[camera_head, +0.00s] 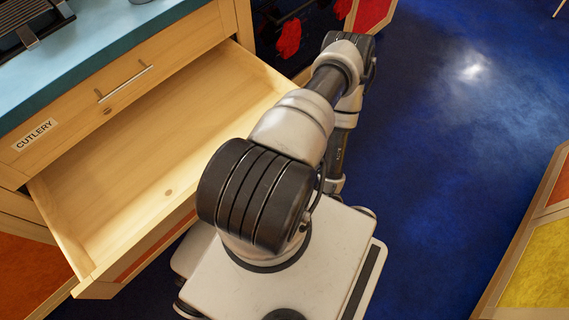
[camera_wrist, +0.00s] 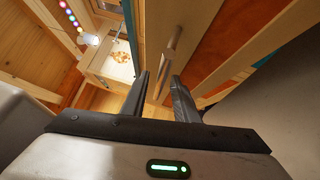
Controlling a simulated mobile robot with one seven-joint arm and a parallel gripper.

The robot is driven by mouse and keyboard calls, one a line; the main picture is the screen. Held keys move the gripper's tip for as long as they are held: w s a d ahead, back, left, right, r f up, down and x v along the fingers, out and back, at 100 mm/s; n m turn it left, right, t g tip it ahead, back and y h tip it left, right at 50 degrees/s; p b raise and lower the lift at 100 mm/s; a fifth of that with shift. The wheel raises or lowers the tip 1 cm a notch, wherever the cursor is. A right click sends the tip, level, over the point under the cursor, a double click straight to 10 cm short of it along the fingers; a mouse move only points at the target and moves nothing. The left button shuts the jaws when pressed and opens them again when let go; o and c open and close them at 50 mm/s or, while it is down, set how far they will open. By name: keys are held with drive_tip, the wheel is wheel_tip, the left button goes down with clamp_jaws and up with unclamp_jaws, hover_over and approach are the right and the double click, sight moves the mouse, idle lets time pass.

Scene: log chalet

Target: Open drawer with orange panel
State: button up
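The drawer with the orange panel (camera_head: 158,253) is pulled well out below the shut drawer labelled CUTLERY (camera_head: 85,90). Its pale wooden inside (camera_head: 150,170) is empty in the part I see. In the wrist view, my gripper (camera_wrist: 161,82) is open, with a gap between its two dark fingers. A metal bar handle (camera_wrist: 172,50) on a wooden front lies just beyond the fingertips, its near end showing in the gap. I cannot tell whether the fingers touch it. An orange panel (camera_wrist: 236,42) is right of the handle. In the head view, my arm hides the gripper.
A teal counter (camera_head: 120,45) tops the cabinet. The blue floor (camera_head: 440,170) is clear to the right. A cabinet with a yellow panel (camera_head: 543,265) stands at the right edge. Red items (camera_head: 289,38) hang at the back, beyond the open drawer.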

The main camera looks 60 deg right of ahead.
drive_tip(key=v, duration=1.6)
drive_tip(key=shift+s, duration=0.3)
drive_tip(key=shift+d, duration=0.1)
